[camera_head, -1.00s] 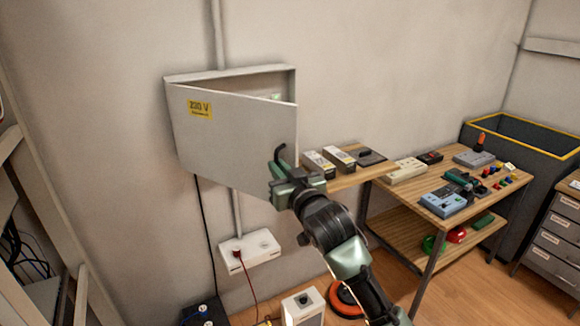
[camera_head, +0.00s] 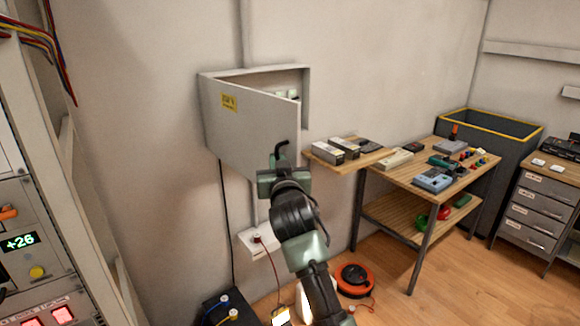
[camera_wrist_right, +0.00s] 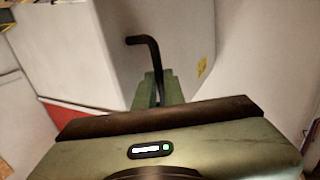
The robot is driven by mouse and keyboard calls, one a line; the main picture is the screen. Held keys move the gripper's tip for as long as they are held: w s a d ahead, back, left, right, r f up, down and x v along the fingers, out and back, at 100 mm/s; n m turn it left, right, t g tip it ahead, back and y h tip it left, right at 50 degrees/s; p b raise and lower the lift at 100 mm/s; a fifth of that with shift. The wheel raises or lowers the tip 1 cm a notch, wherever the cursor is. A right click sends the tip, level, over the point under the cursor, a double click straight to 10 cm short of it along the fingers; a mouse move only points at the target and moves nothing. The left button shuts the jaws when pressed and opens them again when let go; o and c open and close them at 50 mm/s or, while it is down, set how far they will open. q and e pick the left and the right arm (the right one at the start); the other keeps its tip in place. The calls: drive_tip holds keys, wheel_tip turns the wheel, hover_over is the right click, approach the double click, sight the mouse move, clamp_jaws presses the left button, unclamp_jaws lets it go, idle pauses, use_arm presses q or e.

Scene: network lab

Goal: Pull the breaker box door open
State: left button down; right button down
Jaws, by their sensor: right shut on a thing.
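The grey breaker box (camera_head: 306,96) is on the wall, and its door (camera_head: 240,135) with a yellow label (camera_head: 229,102) stands ajar, hinged at the left. Pale breakers (camera_head: 289,94) show through the gap at the top. My right gripper (camera_head: 278,170) is at the door's free right edge, shut on the black bent handle (camera_head: 281,147). In the right wrist view the handle (camera_wrist_right: 148,45) rises from between the green fingers (camera_wrist_right: 159,90), beside the pale door (camera_wrist_right: 182,35). My left gripper is out of view.
A wooden shelf (camera_head: 322,156) with boxes and a workbench (camera_head: 400,174) with instruments stand right of the door. An equipment rack (camera_head: 35,200) is at the left. A white socket box (camera_head: 258,241) is below, and an orange cable reel (camera_head: 355,278) lies on the floor.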

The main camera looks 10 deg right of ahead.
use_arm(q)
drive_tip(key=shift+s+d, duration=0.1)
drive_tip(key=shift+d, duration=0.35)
use_arm(e)
drive_tip(key=shift+a+r, duration=0.15)
drive_tip(key=shift+r, duration=0.2)
